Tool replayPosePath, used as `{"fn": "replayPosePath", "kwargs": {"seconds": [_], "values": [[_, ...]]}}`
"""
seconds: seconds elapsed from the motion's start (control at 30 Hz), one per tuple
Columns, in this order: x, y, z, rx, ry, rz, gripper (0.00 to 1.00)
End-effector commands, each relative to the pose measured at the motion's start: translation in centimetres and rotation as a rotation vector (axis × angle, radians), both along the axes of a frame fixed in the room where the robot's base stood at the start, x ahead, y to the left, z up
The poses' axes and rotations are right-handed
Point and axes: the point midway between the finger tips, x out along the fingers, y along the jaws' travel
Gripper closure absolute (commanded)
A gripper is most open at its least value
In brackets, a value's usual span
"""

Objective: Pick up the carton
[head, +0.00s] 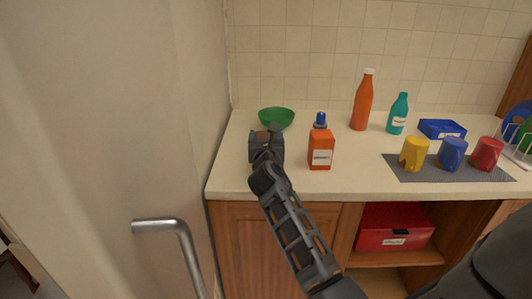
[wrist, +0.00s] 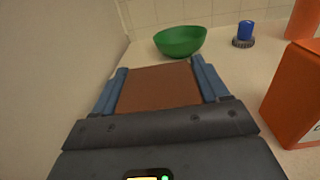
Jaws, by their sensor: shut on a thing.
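My gripper (head: 264,140) is over the left part of the counter, in front of the green bowl. In the wrist view its two blue fingers (wrist: 160,72) are shut on a brown box-shaped carton (wrist: 158,88), one finger on each side. Only the flat brown face of the carton shows clearly; the gripper hides most of it in the head view. I cannot tell whether it touches the counter. An orange box (head: 321,149) with a white label stands upright to the right of my gripper, apart from it; it also shows in the wrist view (wrist: 296,92).
The green bowl (head: 276,117) sits behind my gripper. A blue-topped thing (head: 320,120) stands behind the orange box. Bottles (head: 362,103), a blue box (head: 441,129) and cups on a grey mat (head: 437,173) are to the right. A pale wall or door (head: 150,110) rises close on the left.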

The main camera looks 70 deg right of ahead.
Motion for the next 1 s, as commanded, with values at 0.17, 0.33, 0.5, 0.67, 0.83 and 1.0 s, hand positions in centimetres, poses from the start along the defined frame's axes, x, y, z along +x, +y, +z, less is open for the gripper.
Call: {"fn": "replayPosePath", "kwargs": {"seconds": [0.17,0.33,0.5,0.67,0.83,1.0], "values": [[0.0,0.0,0.0,0.0,0.0,0.0,0.57],[0.0,0.0,0.1,-0.001,-0.002,0.001,0.69],[0.0,0.0,0.2,-0.001,-0.002,0.0,0.69],[0.0,0.0,1.7,-0.002,-0.004,0.0,0.69],[0.0,0.0,5.0,-0.003,-0.006,0.0,0.69],[0.0,0.0,8.0,-0.003,-0.006,0.0,0.69]]}}
